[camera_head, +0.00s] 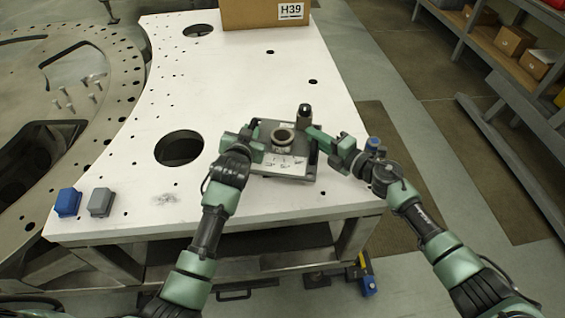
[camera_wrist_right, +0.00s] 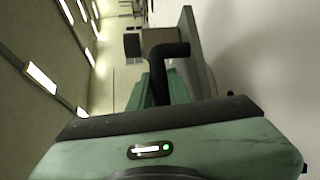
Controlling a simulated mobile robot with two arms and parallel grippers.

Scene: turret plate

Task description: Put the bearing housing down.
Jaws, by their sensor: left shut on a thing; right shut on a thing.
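The bearing housing (camera_head: 283,137) is a dark grey block with a round, ring-shaped bore on top. It is near the right edge of the white plate in the head view, over a flat grey base with a pale label (camera_head: 285,163). My left gripper (camera_head: 254,146) is shut on its left side. My right gripper (camera_head: 320,140) is shut on its right side. I cannot tell whether the housing touches the surface below. The right wrist view shows mostly the green gripper body, and the grip itself is unclear there.
The white plate (camera_head: 225,80) has a large round hole (camera_head: 179,148) to the left. A cardboard box (camera_head: 262,12) marked H39 stands at the back. Blue (camera_head: 67,202) and grey (camera_head: 101,202) blocks sit at front left.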

